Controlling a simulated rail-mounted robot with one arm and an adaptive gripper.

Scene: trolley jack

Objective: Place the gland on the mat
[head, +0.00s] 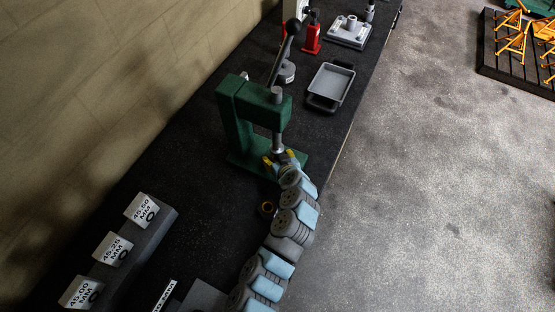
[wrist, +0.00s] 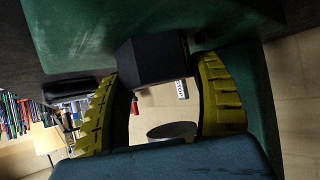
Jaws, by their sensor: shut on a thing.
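My gripper (head: 280,159) is low at the front of the green press (head: 240,120), under its grey ram (head: 278,143). In the wrist view, its two yellow-green fingers (wrist: 158,82) are shut on a dark, flat-sided block (wrist: 153,58), which I take to be the gland. The fingers touch it from both sides, close to the green press base (wrist: 95,35). The grey end of the ram (wrist: 172,130) shows between the fingers. In the head view, my gripper hides the block. I cannot pick out the mat for certain; a dark grey slab (head: 205,298) shows at the bottom edge.
A grey tray (head: 332,84), a red jack (head: 311,38) and a grey flanged part (head: 350,30) stand behind the press. Labelled blocks (head: 113,247) sit on a stepped stand at left.

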